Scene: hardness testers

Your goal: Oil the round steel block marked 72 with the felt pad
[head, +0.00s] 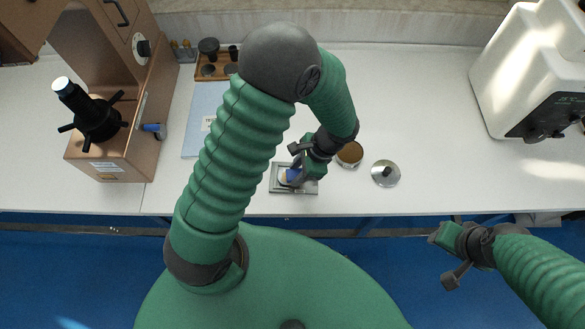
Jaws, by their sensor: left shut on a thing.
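My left gripper (299,169) is shut on a blue-handled piece (293,175), which looks like the felt pad. It is over a shallow grey metal tray (308,187) at the table's front edge. A pale round edge (284,180) shows under the blue piece; I cannot tell whether it is felt or a block, or whether they touch. I can read no 72 anywhere. A round tin (350,154) with brown contents stands open just right of the gripper. My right gripper (447,257) is open and empty, off the table's front edge.
A silver disc with a dark knob (386,174), like a lid, lies right of the tin. A light blue sheet (205,110), a wooden rack (206,76) and a copper-coloured tester (115,150) are on the left. A white machine (515,75) stands at right. The table's back middle is clear.

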